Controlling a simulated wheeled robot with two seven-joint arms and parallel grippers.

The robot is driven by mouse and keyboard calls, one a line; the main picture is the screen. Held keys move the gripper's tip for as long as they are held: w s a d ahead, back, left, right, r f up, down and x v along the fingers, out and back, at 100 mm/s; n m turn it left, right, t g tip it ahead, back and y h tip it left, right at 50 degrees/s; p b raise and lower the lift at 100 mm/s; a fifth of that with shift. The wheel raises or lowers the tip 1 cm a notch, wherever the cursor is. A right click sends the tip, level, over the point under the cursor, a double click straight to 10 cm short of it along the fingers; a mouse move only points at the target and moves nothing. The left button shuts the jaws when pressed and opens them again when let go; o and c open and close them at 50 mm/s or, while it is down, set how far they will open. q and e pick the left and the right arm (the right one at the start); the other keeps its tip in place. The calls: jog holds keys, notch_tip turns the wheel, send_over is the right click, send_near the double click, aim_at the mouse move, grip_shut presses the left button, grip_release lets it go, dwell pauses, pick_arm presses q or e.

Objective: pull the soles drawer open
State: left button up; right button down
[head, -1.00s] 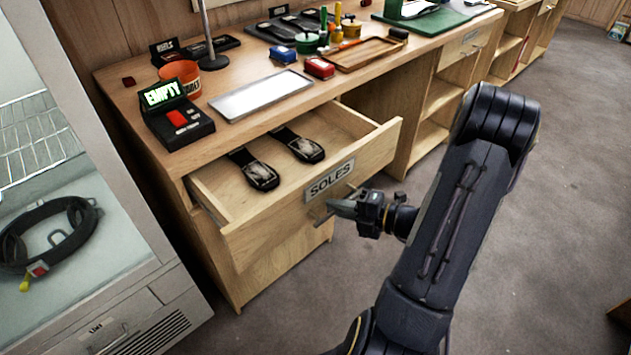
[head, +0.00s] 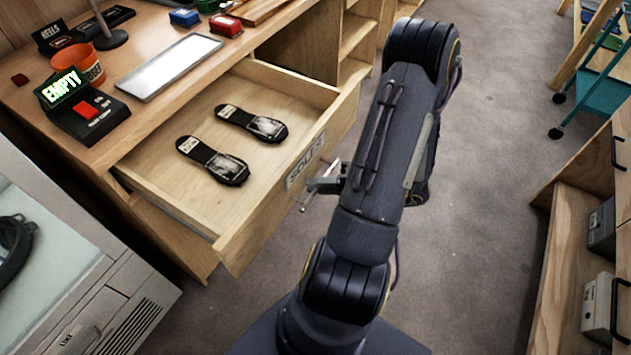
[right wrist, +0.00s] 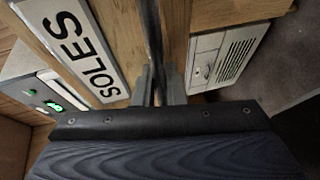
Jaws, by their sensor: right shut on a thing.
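The soles drawer (head: 270,205) stands pulled well out of the wooden workbench. Two dark shoe soles (head: 213,160) and (head: 252,123) lie inside it. Its front carries a SOLES label (head: 305,163), which also shows large in the right wrist view (right wrist: 78,50). My right gripper (head: 312,186) is at the drawer front, shut on the metal bar handle (right wrist: 153,35). Its fingers (right wrist: 158,88) close around the bar in the right wrist view. My left gripper is not in view.
On the bench top are an EMPTY display box (head: 82,105), an orange cup (head: 80,65) and a metal tray (head: 170,66). A white cabinet (head: 60,270) stands at left. Wooden shelving (head: 590,230) and a teal cart (head: 600,90) are at right. Grey floor lies between.

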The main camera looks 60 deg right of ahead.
jog(key=c, duration=1.8)
grip_release()
jog(key=shift+o, duration=0.2)
jog(key=v, duration=0.7)
jog(key=shift+s+d, duration=0.25)
jog(key=shift+s, duration=0.1)
